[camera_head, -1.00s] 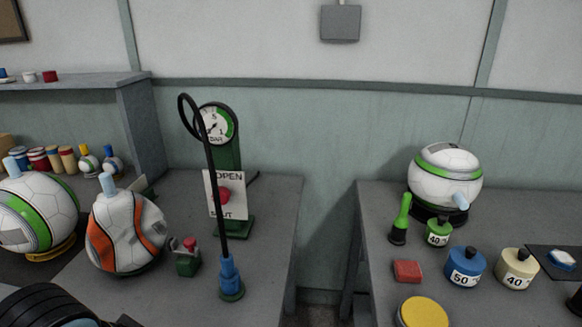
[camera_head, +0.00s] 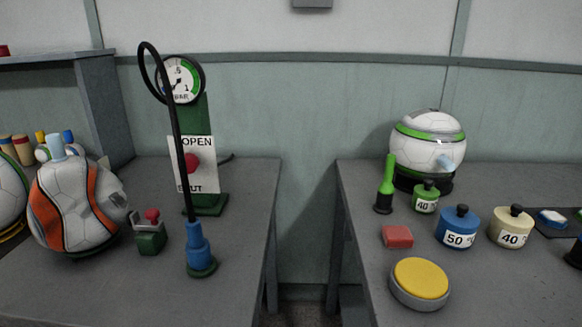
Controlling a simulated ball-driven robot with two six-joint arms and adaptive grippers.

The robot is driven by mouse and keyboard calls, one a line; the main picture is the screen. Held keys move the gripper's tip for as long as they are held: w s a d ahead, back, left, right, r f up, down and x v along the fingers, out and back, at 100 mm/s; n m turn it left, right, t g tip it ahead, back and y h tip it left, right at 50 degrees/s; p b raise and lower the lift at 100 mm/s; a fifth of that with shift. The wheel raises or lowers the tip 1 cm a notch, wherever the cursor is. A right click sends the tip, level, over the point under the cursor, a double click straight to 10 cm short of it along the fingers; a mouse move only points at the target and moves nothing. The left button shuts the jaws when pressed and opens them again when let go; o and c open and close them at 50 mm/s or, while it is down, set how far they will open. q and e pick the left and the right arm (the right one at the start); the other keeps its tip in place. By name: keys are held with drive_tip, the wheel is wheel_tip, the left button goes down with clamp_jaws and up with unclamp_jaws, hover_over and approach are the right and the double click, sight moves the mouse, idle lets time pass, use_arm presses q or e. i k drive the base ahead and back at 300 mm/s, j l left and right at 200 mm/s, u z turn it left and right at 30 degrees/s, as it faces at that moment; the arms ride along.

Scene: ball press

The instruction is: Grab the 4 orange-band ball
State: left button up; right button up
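The orange-band ball (camera_head: 76,206) stands on the left table. It is white with orange bands, looks dented, and has a pale blue plug (camera_head: 57,147) sticking up from its top. No digit is readable on it. Neither of my grippers shows in the head view, and nothing is seen holding the ball.
A gauge stand (camera_head: 196,150) with an OPEN/SHUT plate, a blue-based hose (camera_head: 197,245) and a small green block with red knob (camera_head: 150,236) stand right of the ball. A gap separates the right table (camera_head: 350,200), which holds a green-band ball (camera_head: 428,140), weights (camera_head: 458,228) and a yellow-topped disc (camera_head: 420,280).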

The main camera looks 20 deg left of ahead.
sight(75, 204)
drive_tip(key=u, duration=1.7)
drive_tip(key=i+j+z, duration=0.1)
drive_tip(key=j, duration=0.15)
drive_tip(key=i+j, duration=0.1)
drive_tip(key=j, duration=0.15)
drive_tip(key=l+z, duration=0.05)
